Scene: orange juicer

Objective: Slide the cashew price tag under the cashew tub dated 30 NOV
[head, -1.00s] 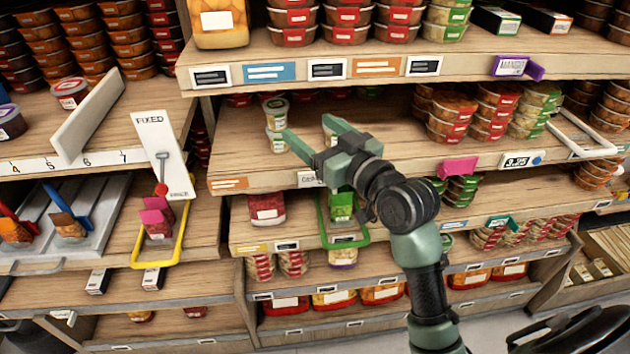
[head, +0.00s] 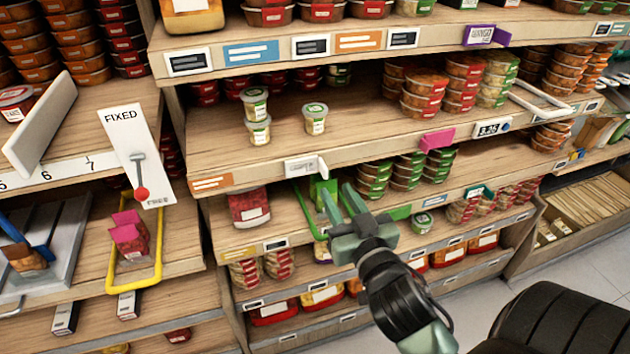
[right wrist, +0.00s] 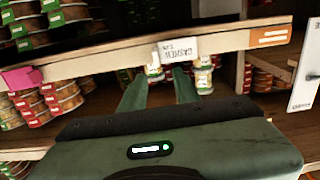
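The cashew price tag (head: 300,166) is a small white tag on the front edge of the middle shelf. Its lettering shows in the right wrist view (right wrist: 178,49). Behind it on that shelf stand a stack of two small white-lidded tubs (head: 256,115) and a single tub (head: 315,118) to their right. Their dates are too small to read. The tag is in front of the tubs, apart from them. My right gripper (head: 336,192) is open and empty, below the tag and slightly right. In the right wrist view its fingers (right wrist: 159,82) point toward the tag. My left gripper is out of view.
A pink tag (head: 437,138) and a white wire bracket (head: 540,105) stick out from the shelf edge farther right. A green bracket (head: 310,205) lies near my fingers. The upper shelf (head: 360,62) overhangs the tubs. The shelf between the tubs and right-hand stacks is clear.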

